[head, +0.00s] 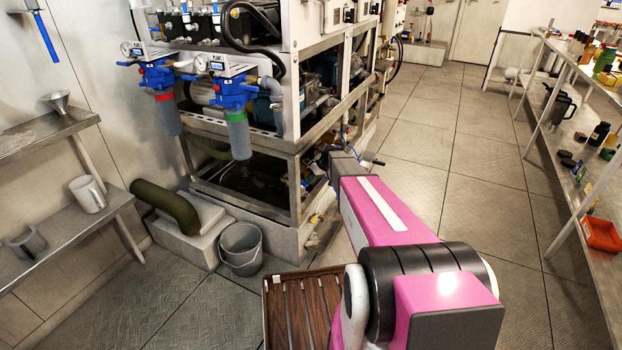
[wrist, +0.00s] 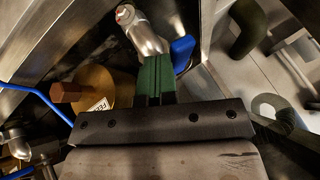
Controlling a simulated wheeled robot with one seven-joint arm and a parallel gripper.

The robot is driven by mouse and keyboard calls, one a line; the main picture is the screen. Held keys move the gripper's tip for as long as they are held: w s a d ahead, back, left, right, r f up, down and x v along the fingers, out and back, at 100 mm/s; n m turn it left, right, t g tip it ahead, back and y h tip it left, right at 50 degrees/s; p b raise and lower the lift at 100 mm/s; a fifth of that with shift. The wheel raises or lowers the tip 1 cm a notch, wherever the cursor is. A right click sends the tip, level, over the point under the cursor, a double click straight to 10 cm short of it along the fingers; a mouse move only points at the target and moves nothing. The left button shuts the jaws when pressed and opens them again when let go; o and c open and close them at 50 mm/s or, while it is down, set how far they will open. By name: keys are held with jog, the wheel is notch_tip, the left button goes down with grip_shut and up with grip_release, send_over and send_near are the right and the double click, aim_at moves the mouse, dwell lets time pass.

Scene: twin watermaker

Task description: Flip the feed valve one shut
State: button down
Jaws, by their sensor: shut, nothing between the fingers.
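In the wrist view my gripper (wrist: 157,66) is shut, its green fingers together and empty. A valve with a silver body (wrist: 142,32) lies just beyond the fingertips. A blue lever (wrist: 183,50) is close on the right side of the fingers; I cannot tell whether they touch. A second, thin blue lever (wrist: 38,95) is at the left. A brass-coloured round part (wrist: 92,88) with a partly hidden label, reading "FE", sits left of the fingers. I cannot tell which lever belongs to feed valve one. In the head view my arm reaches the frame's lower corner and the fingers are hard to make out.
The steel frame (head: 296,190) of the watermaker surrounds the valves. A grey bucket (head: 241,247) and a dark green pipe (head: 168,205) stand left of it. A slatted wooden platform (head: 285,318) is in front. The floor (head: 480,165) to the right is open, up to the shelf.

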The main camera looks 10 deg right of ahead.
jog(key=s+m+t, duration=0.1)
jog(key=s+a+m, duration=0.1)
jog(key=m, duration=0.1)
jog(key=shift+a+t+h, duration=0.25)
jog(key=shift+t+h, duration=0.05)
jog(key=shift+t, duration=0.1)
jog(key=a+m+t+h, duration=0.1)
jog(key=a+m, duration=0.1)
jog(key=s+a+m+t, duration=0.1)
jog(key=m, duration=0.2)
jog(key=shift+s+a+t+h, duration=0.15)
jog(key=shift+a+t+h, duration=0.15)
jog(key=shift+a+h, duration=0.1)
jog(key=shift+a, duration=0.15)
jog(key=shift+s, duration=0.1)
